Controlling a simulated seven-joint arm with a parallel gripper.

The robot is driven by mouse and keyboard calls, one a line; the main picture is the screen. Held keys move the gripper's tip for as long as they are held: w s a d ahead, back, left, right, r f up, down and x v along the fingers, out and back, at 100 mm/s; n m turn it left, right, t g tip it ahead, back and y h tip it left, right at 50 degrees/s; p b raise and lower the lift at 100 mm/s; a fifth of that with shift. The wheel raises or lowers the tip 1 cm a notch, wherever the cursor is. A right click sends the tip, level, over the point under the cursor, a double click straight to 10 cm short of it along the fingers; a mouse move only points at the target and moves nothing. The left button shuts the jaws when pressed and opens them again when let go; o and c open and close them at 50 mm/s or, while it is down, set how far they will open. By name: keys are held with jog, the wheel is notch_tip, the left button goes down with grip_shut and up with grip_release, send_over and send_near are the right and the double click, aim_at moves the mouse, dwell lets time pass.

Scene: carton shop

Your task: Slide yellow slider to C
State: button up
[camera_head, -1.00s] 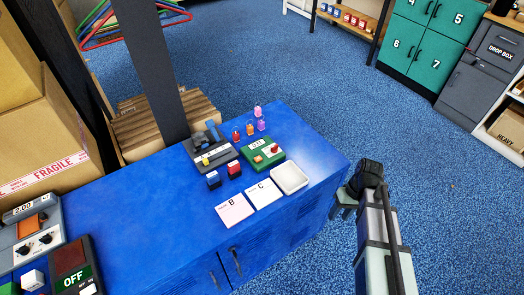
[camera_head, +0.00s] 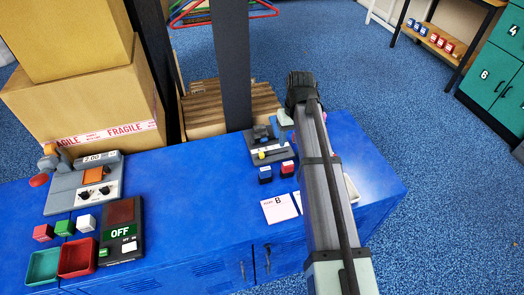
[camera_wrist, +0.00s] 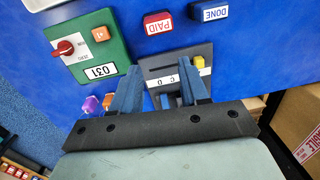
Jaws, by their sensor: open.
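The yellow slider (camera_head: 262,154) sits on a dark grey slider unit (camera_head: 281,157) at the back of the blue cabinet top. In the wrist view the yellow slider (camera_wrist: 198,62) is near the right end of the unit's white lettered strip (camera_wrist: 165,82); a C is readable there, other letters are partly hidden. My gripper (camera_wrist: 160,72) is open, with its two blue fingers over the unit and nothing visible between them. The slider is just right of the right finger; I cannot tell whether they touch. In the head view my arm reaches past the unit's right side.
A red PAID block (camera_wrist: 158,22) and a blue DONE block (camera_wrist: 215,12) stand close by. A green unit (camera_wrist: 90,48) with a red knob is on the left in the wrist view. A dark post (camera_head: 231,65) rises behind. Card B (camera_head: 279,208) lies in front.

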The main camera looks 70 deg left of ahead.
send_near(262, 153)
jog(key=shift+t, duration=0.4)
jog(key=f, duration=0.5)
jog(key=s+f, duration=0.1)
jog(key=f, duration=0.2)
jog(key=shift+d+f, duration=0.1)
jog(key=shift+f, duration=0.25)
jog(key=shift+c, duration=0.2)
grip_shut()
jog(key=shift+w, duration=0.1)
